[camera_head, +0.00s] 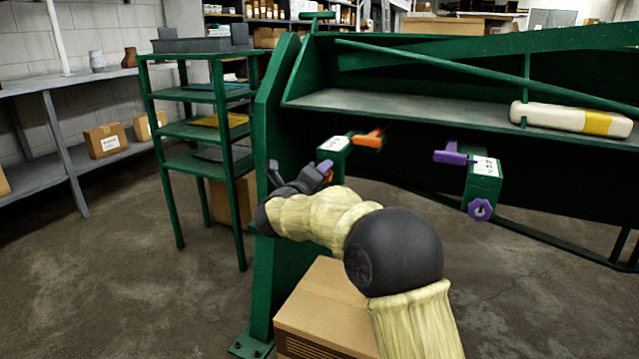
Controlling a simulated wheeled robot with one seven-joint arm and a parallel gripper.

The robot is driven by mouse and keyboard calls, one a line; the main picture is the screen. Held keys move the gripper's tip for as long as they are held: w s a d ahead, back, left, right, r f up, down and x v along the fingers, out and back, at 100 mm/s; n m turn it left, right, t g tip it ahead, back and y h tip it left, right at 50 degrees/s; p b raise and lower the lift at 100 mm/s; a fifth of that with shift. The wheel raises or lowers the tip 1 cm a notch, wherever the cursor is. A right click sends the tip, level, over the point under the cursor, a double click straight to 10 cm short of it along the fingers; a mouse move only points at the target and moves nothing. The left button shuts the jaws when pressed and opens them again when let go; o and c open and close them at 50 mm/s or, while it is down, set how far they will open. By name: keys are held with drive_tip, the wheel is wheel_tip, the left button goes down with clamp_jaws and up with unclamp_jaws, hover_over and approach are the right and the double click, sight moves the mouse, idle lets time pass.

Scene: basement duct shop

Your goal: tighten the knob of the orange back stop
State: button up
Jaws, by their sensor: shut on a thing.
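The orange back stop (368,139) sticks out from a green block with a white label (334,144) on the left part of the green machine. Its knob (325,167) shows only in part just below the block, between the fingers of my gripper (322,172). My gripper is shut on this knob, and the dark fingers hide most of it. A purple back stop (450,157) sits on a second labelled green block to the right. Its purple knob (480,209) hangs free below that block.
The green machine (400,104) spans the right side, with a cream and yellow cylinder (570,119) on its bed. A cardboard box (326,305) stands below my arm. A green shelf rack (205,131) stands left of the machine. Open floor (120,270) lies at the left.

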drive_tip(key=shift+f, duration=0.15)
drive_tip(key=o, duration=1)
drive_tip(key=shift+c, duration=0.2)
drive_tip(key=shift+s, duration=0.1)
drive_tip(key=p+v, duration=0.4)
drive_tip(key=v, duration=1.3)
drive_tip(key=shift+s, duration=0.15)
drive_tip(key=shift+a, duration=0.1)
